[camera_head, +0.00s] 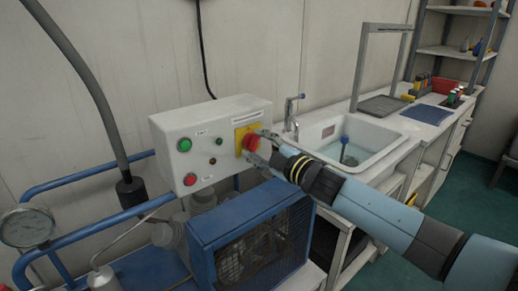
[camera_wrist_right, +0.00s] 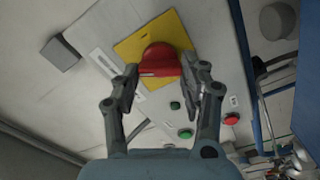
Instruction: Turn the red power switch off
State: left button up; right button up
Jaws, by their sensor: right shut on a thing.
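The red power switch (camera_head: 250,143) is a round red knob on a yellow plate (camera_head: 239,131), on the right part of the front of a white control box (camera_head: 217,107). My right gripper (camera_head: 262,148) reaches it from the right, with its fingers at the knob. In the right wrist view the red knob (camera_wrist_right: 160,62) lies between the two fingertips of the right gripper (camera_wrist_right: 165,76), in front of the yellow plate (camera_wrist_right: 127,48). The gripper is shut on the knob, which is partly covered by the fingers. My left gripper is in neither view.
Green (camera_head: 184,145) and red (camera_head: 190,179) buttons sit on the box's left part. A blue-framed compressor unit (camera_head: 215,226) stands below. A sink (camera_head: 335,137) and counter lie to the right. A gauge (camera_head: 27,226) and blue rails are at left.

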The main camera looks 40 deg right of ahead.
jog(key=n+b, duration=0.1)
jog(key=n, duration=0.4)
jog(key=shift+f+n, duration=0.15)
jog(key=shift+n, duration=0.25)
dwell(0.4)
jog(key=o, duration=1.2)
jog(key=s, duration=1.2)
jog(key=shift+d, duration=0.4)
